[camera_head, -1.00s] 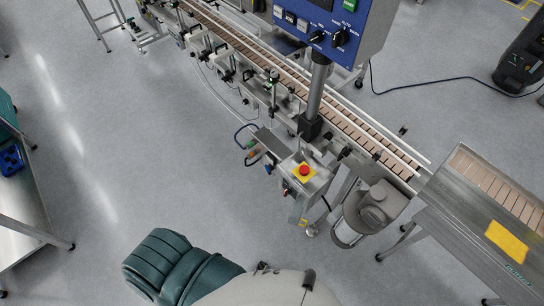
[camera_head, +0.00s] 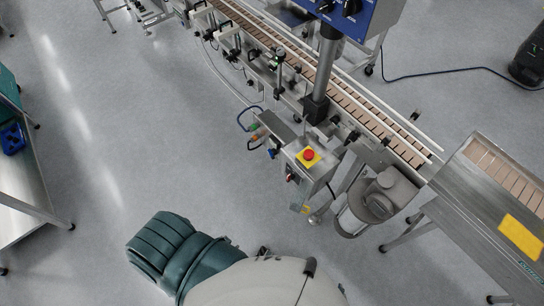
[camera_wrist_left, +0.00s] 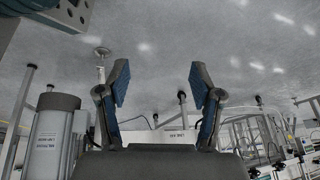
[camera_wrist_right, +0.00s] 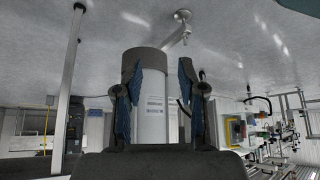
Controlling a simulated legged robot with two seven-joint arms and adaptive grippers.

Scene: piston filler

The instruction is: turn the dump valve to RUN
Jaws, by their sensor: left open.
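No part in view can be made out for certain as the dump valve, and no RUN marking is readable. The nearest machine part is a grey control box (camera_head: 309,171) with a red button (camera_head: 309,155) on a yellow plate; a small red-and-dark knob (camera_head: 291,176) is on its side. My grippers do not show in the head view. In the left wrist view my left gripper (camera_wrist_left: 159,72) is open and empty, its blue-padded fingers apart. In the right wrist view my right gripper (camera_wrist_right: 161,72) has its fingers apart, with a grey cylinder (camera_wrist_right: 152,110) beyond them.
A conveyor (camera_head: 345,95) runs diagonally, with a blue control panel (camera_head: 358,12) on a post. A motor (camera_head: 376,203) sits beside the control box. A steel table with a yellow patch (camera_head: 520,237) stands at right. The floor (camera_head: 150,130) left of the conveyor is clear.

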